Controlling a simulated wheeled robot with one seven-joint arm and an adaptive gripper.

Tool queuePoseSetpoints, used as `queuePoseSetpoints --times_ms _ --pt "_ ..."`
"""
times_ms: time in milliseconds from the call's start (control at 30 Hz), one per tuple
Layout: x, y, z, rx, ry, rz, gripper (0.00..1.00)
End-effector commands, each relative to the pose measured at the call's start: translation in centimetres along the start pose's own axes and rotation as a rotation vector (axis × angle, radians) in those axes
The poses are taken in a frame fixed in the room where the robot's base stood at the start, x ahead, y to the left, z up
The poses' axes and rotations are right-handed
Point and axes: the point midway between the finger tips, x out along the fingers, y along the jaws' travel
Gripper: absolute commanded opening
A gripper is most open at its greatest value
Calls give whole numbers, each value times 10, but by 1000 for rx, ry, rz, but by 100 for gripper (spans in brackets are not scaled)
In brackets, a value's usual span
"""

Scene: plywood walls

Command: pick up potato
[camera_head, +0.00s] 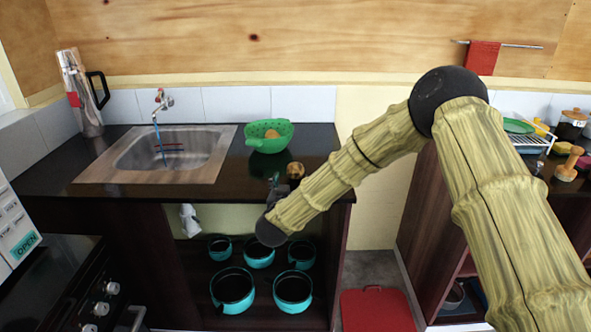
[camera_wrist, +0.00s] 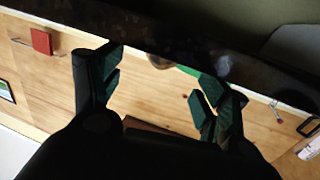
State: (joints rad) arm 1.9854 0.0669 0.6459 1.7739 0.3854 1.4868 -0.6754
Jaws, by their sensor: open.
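A small brown, roundish thing that looks like the potato (camera_head: 295,170) rests on the dark counter near its front edge. A green colander (camera_head: 268,143) stands just behind it, with a tan roundish thing (camera_head: 271,133) inside. My gripper (camera_head: 274,184) is at the counter's front edge, just left of the potato and close to it; I cannot tell if they touch. In the wrist view my gripper (camera_wrist: 158,80) is open, its fingers apart with nothing between them. That view looks upside down; the potato (camera_wrist: 159,61) shows partly beyond the fingers, at the counter edge.
A metal sink (camera_head: 170,150) with a faucet lies left of the colander. A tall metal flask (camera_head: 80,95) stands at the back left. Teal pots (camera_head: 232,287) sit on the shelf below. The counter around the potato is mostly clear.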

Motion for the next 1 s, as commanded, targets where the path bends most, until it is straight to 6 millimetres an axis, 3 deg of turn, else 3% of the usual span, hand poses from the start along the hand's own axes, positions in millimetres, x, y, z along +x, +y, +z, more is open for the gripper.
queuePoseSetpoints --times_ms 367,700,1000 --pt "29 -2 -1 1 -1 0 76" --pt "68 -4 -2 1 0 -1 76" --pt "72 -4 0 0 0 -2 76"
